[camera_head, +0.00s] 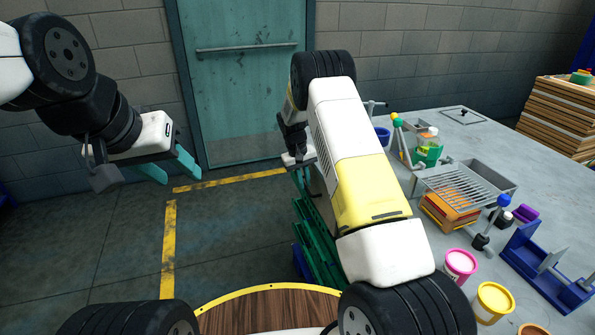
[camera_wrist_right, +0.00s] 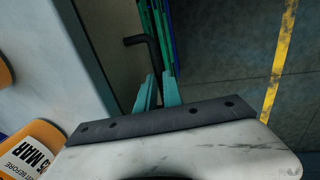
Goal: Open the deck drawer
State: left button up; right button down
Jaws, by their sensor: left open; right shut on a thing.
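The deck drawer's front appears to be the grey-brown panel (camera_wrist_right: 108,35) below the table edge in the right wrist view. A dark bent bar handle (camera_wrist_right: 142,40) stands out from it. My right gripper (camera_wrist_right: 158,92) has its teal fingers closed around the lower part of this handle. In the head view my right arm hides the drawer and handle, and the right fingertips are mostly hidden. I cannot tell whether the drawer is pulled out at all. My left gripper (camera_head: 172,168) is open and empty above the floor at the left, away from the table.
The grey table (camera_head: 450,128) carries a wire rack (camera_head: 458,185), a pink tub (camera_head: 460,265), a yellow tub (camera_head: 493,300) and a blue holder (camera_head: 548,270). Green stacked pieces (camera_head: 318,240) stand beside my right arm. Floor at the left is clear.

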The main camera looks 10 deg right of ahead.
jog(key=shift+a, duration=0.15)
jog(key=s+a, duration=0.2)
jog(key=a, duration=1.2)
jog(key=s+a, duration=0.3)
jog(key=a, duration=1.1)
jog(key=shift+s, duration=0.3)
jog(key=c, duration=1.5)
grip_release()
jog(key=r, duration=0.2)
jog(key=a+r, duration=0.1)
jog(key=r, duration=0.4)
jog(key=shift+s+a+r, duration=0.1)
jog(key=shift+a+r, duration=0.05)
jog(key=shift+r, duration=0.2)
